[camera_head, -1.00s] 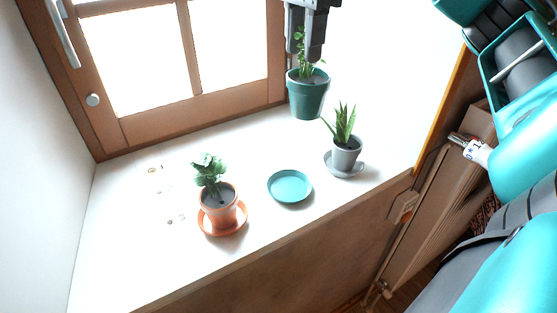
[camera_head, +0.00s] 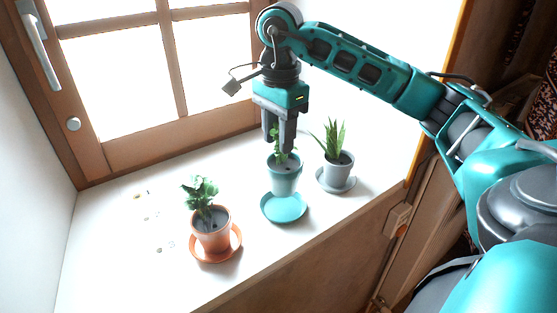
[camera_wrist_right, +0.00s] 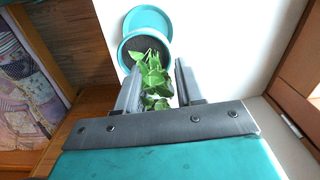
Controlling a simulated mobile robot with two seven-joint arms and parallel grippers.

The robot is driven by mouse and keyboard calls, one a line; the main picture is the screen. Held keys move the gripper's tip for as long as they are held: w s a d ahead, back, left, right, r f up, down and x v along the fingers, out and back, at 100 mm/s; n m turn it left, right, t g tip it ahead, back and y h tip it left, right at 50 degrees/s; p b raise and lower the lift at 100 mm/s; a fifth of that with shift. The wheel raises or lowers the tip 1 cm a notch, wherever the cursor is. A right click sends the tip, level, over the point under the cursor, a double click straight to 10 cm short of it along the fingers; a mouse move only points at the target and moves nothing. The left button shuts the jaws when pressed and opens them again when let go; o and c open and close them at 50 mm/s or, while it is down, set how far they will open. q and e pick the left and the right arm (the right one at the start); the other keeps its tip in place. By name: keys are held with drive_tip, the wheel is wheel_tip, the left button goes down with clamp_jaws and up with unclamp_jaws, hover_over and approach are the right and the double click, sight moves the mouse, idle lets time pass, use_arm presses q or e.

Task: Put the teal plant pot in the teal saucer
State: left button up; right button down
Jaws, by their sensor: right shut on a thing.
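The teal plant pot (camera_head: 284,180), with a leafy green plant, hangs upright under my right gripper (camera_head: 279,147), whose fingers are shut on it at its top. The teal saucer (camera_head: 284,212) is on the white sill just below the pot; a small gap seems to lie between them. In the right wrist view, the pot's rim (camera_wrist_right: 123,55) is in front of the fingertips of my right gripper (camera_wrist_right: 159,66), and the saucer (camera_wrist_right: 147,18) shows partly behind the pot. Leaves hide the exact grip. My left gripper is not in view.
A terracotta pot (camera_head: 210,234) in an orange saucer (camera_head: 233,247) stands to the left. A grey pot (camera_head: 339,172) with a spiky plant, in a grey saucer (camera_head: 347,187), stands close on the right.

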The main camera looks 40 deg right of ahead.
sight(279, 158)
wheel_tip(279, 158, down, 5)
drive_tip(key=shift+r, duration=0.1)
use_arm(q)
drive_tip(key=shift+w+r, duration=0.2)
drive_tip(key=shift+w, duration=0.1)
use_arm(e)
drive_tip(key=shift+f, duration=0.2)
drive_tip(key=c, duration=1.2)
unclamp_jaws()
drive_tip(key=shift+f, duration=0.1)
drive_tip(key=o, duration=0.5)
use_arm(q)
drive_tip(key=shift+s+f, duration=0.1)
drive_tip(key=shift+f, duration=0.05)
